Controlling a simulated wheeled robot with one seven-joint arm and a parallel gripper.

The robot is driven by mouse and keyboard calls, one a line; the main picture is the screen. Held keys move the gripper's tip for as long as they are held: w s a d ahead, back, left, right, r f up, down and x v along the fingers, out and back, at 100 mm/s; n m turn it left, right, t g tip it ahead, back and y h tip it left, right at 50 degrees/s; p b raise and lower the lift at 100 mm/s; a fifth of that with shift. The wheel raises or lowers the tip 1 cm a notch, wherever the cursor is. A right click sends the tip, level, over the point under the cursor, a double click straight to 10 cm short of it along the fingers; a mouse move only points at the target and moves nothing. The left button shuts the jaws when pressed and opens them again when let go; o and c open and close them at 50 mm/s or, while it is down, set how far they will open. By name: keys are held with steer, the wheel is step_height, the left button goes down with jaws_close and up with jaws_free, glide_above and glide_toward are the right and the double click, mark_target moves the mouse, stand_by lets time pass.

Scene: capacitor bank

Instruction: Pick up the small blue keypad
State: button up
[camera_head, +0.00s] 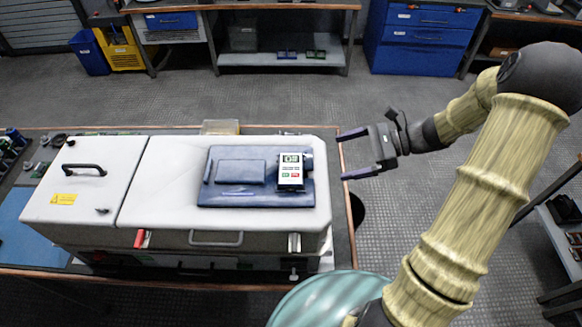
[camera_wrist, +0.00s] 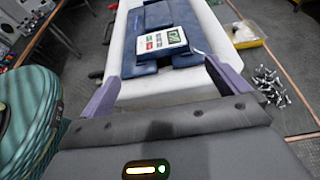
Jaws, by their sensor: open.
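On the white top of a large case (camera_head: 170,190) lies a dark blue panel (camera_head: 228,196) with a raised rectangle on it. At its right end sits a small device (camera_head: 291,173) with a white face, a green display and green and red buttons; blue shows around its edges. The device also shows in the wrist view (camera_wrist: 160,41), ahead of the fingers. My gripper (camera_head: 342,157) is open and empty, just past the case's right edge, fingers pointing left toward the device and apart from it.
A workbench (camera_head: 350,215) carries the case. A black handle (camera_head: 83,167) stands on its left lid. In the wrist view, loose bolts (camera_wrist: 271,87) lie at the right. Open floor lies right of the bench.

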steer(key=p, duration=0.2)
glide_toward(293, 168)
steer(key=x, duration=0.4)
steer(key=shift+d+f, duration=0.1)
steer(key=p+x, duration=0.2)
steer(key=x, duration=0.2)
steer(key=shift+a, duration=0.4)
steer(key=shift+a+f, duration=0.1)
steer(key=shift+a, duration=0.15)
steer(key=c, duration=0.6)
